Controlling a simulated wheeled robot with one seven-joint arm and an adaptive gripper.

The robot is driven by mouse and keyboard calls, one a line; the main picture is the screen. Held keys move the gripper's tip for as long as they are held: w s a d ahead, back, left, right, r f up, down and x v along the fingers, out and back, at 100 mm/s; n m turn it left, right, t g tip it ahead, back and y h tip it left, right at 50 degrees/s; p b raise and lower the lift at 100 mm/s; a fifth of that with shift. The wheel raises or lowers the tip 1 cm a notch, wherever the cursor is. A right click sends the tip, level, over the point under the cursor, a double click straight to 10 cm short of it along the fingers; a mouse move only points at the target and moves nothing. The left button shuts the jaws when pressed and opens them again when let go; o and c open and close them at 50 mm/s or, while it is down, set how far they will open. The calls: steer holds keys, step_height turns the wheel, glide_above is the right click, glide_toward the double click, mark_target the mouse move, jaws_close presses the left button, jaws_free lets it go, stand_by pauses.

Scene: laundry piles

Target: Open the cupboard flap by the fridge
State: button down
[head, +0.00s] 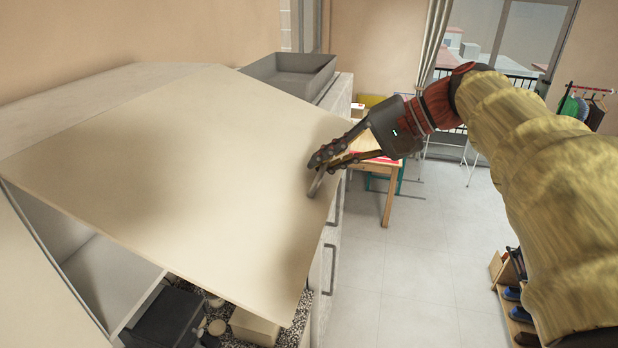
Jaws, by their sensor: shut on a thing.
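The cupboard flap (190,170) is a broad cream panel, swung up and out from the cupboard, with the shelf space (110,275) showing open under its near left edge. My gripper (316,176) is at the flap's right edge, shut on the small metal handle (314,189). The fingers hide part of the handle. I cannot make out the fridge for certain.
Below the flap, a dark appliance (165,318) and several small items stand on a speckled counter. A grey tray (288,72) lies on a cabinet behind. A wooden table (385,166) and shoe rack (512,295) stand beyond. The tiled floor (400,270) between is clear.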

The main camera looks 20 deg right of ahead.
steer(key=shift+g+h, duration=0.4)
steer(key=shift+h, duration=0.1)
steer(key=r, duration=0.1)
steer(key=r+p, duration=0.1)
steer(key=r, duration=0.2)
steer(key=shift+s+d+r+p, duration=0.25)
steer(key=shift+d+r+p, duration=0.1)
steer(key=shift+r+p, duration=0.05)
steer(key=c, duration=2)
jaws_free()
steer(key=shift+d, duration=0.1)
steer(key=v, duration=1.2)
steer(key=shift+w, duration=0.1)
